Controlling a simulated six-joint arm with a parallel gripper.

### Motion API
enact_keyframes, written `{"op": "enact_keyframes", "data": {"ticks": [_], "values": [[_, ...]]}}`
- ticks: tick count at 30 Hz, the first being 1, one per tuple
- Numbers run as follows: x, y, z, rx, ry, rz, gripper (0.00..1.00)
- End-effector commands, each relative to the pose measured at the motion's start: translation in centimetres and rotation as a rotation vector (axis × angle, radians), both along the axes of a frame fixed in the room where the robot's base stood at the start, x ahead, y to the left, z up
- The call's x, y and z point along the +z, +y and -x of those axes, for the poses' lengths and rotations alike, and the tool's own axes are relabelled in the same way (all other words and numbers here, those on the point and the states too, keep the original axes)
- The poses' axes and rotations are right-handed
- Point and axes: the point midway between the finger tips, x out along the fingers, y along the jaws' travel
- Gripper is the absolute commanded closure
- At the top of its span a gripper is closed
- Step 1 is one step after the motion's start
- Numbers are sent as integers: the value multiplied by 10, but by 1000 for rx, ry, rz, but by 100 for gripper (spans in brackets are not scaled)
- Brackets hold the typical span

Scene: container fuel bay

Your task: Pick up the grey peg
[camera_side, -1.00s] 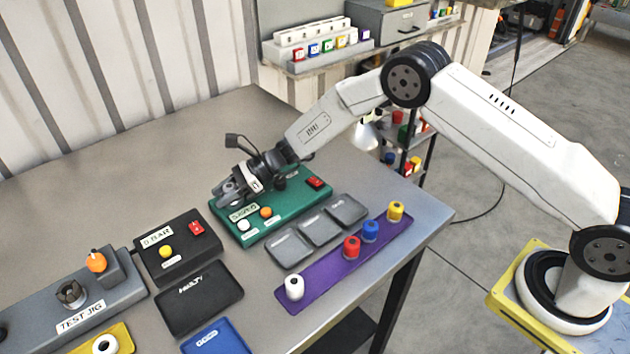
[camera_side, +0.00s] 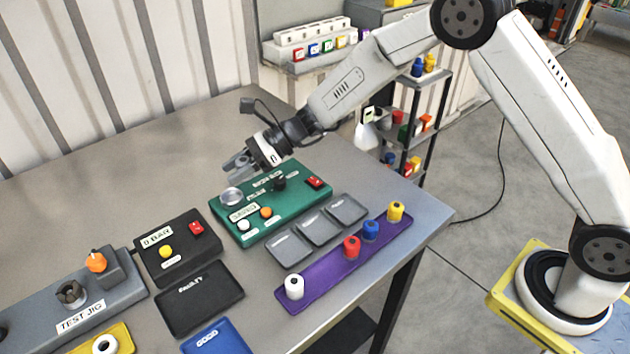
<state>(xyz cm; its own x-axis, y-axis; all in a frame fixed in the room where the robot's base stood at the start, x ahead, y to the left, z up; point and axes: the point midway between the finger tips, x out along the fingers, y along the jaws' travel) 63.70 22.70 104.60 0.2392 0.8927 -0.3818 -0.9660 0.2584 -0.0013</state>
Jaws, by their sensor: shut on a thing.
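My gripper (camera_side: 234,166) is above the back left corner of the green panel (camera_side: 293,207), jaws pointing to the left and down. It is shut on the grey peg, which is hard to tell apart from the grey jaws and is largely hidden by them. A round silver fitting (camera_side: 232,195) shows on the panel's back left corner, just below the jaws, with a visible gap between.
The green panel also carries a black knob, a red switch and white and orange buttons. Grey trays (camera_side: 318,228) and a purple strip (camera_side: 330,275) with coloured spools lie to the right. A black box (camera_side: 178,262) and test jig (camera_side: 40,312) stand at left. The back left table is bare.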

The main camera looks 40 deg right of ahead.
Motion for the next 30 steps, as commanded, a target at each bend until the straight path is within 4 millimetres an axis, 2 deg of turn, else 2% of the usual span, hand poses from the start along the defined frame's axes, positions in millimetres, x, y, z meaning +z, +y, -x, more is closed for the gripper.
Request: {"op": "enact_keyframes", "data": {"ticks": [6,15,21,30], "values": [[14,-11,30,-2,0,1,100],[29,-23,64,-1,0,0,100],[35,-27,76,-1,2,0,100],[36,-29,80,0,1,1,100]]}}
